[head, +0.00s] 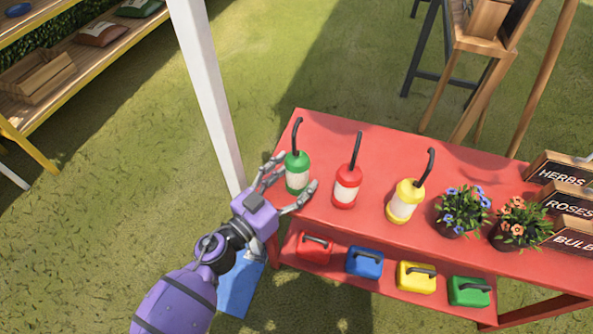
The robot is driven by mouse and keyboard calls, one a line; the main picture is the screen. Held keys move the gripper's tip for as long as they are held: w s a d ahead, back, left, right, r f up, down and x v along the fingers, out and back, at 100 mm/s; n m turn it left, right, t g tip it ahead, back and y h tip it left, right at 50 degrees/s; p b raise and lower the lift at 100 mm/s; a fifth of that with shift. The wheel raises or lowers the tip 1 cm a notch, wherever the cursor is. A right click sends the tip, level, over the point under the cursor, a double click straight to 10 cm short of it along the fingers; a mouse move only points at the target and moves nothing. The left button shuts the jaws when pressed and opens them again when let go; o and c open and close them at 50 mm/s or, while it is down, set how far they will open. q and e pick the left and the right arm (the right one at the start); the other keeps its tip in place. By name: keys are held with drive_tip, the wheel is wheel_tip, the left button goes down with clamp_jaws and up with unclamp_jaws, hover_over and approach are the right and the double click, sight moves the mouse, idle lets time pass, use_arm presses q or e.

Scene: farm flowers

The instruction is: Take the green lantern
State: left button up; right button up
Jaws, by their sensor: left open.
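The green lantern (297,181) stands upright at the left end of the red table (330,228), with a pale band and a dark hooked handle on top. My left gripper (289,188) is open, with one finger on the far left side of the lantern and the other in front of it on the right. The lantern is between or just beyond the fingertips; I cannot tell whether they touch it. My right gripper is not in view.
A red lantern (346,187) and a yellow lantern (405,201) stand to the right, then flower pots (462,213) and signs (566,172). Colored cases (365,262) sit on the lower shelf. A white post (207,85) rises behind the table's left end.

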use_arm(q)
drive_tip(key=shift+x, duration=0.8)
drive_tip(key=c, duration=1.5)
drive_tip(key=shift+r, duration=0.1)
